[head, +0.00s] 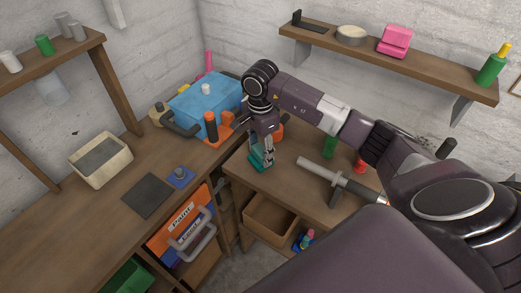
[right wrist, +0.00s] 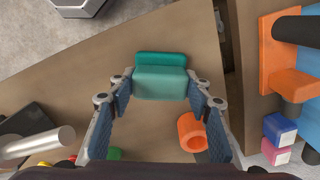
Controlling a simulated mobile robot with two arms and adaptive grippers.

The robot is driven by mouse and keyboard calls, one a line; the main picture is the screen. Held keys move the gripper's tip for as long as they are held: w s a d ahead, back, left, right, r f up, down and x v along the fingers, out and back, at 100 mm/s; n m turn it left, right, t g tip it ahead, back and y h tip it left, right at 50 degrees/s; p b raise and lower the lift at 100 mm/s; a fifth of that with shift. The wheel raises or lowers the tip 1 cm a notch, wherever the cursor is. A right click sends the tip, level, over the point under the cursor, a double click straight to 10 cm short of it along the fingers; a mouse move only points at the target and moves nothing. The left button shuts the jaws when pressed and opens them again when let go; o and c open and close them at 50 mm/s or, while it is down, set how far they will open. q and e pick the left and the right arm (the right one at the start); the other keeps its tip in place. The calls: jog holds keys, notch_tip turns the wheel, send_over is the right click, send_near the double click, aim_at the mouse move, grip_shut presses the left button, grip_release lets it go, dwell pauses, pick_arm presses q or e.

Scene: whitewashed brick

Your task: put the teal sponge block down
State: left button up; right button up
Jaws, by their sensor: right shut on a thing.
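The teal sponge block (head: 259,161) is between the fingers of my right gripper (head: 266,154). In the right wrist view, the sponge block (right wrist: 160,83) spans the gap between the two fingertips, and the right gripper (right wrist: 160,88) is shut on it. The block is over the wooden workbench top (head: 236,164), close to its back left part. I cannot tell whether its underside touches the wood. My left gripper is in neither view.
An orange hollow part (right wrist: 190,132) lies close to the gripper. A blue toolbox (head: 205,105) stands at the back left. A grey tube tool (head: 328,176), a green item (head: 330,147) and a red item (head: 360,162) are on the right side of the bench.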

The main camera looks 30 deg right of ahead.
aim_at(260, 149)
jog(key=shift+f, duration=0.1)
jog(key=o, duration=0.6)
jog(key=shift+f, duration=0.1)
jog(key=o, duration=0.4)
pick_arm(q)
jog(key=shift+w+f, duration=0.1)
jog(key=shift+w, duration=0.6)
pick_arm(e)
jog(key=shift+r, duration=0.25)
jog(key=shift+w+r+b, duration=0.1)
jog(key=shift+r+b, duration=0.2)
jog(key=shift+r, duration=0.05)
notch_tip(260, 149, up, 10)
jog(key=b, duration=0.3)
jog(key=shift+f, duration=0.1)
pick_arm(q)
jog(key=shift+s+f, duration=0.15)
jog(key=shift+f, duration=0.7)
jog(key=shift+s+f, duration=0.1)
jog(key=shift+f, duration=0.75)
pick_arm(e)
jog(key=shift+r, duration=0.7)
